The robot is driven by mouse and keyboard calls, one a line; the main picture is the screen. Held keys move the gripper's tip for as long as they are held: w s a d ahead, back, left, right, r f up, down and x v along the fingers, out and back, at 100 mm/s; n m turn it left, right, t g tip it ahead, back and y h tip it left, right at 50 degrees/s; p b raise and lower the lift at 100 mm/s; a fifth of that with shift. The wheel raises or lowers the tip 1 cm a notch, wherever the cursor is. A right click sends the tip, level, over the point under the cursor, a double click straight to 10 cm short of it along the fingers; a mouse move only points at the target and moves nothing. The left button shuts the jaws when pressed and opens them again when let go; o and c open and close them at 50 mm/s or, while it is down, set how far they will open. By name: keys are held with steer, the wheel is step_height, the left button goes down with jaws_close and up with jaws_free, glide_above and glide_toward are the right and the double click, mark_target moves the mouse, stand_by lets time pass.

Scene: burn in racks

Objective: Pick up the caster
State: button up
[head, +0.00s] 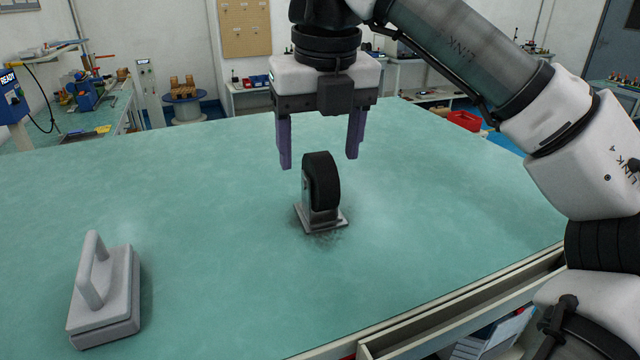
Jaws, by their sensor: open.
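The caster (321,187) stands upright on the green tabletop, its metal plate down and its black wheel up. A dark smudge shows on the table around its plate. My gripper (319,160) points down with its two purple fingers apart and empty. In the picture the fingertips are at about the height of the wheel's top, one to each side. I cannot tell from this view whether the fingers are directly over the wheel or behind it.
A grey block with a handle (106,290) lies on the table at the front left. The green table (210,230) is otherwise clear. An open drawer (470,325) juts out below the table's front right edge.

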mark_target(319, 180)
steer(key=shift+w+a+f+p, duration=0.15)
steer(key=shift+f+p, duration=0.25)
steer(key=shift+f, duration=0.6)
steer(key=shift+w+d+f+p, duration=0.15)
steer(key=shift+f+p, duration=0.25)
steer(key=shift+f, duration=0.6)
steer(key=shift+w+a+f+p, duration=0.15)
steer(key=shift+f+p, duration=0.25)
steer(key=shift+f, duration=0.6)
steer(key=shift+c, duration=0.4)
steer(key=c, duration=1.2)
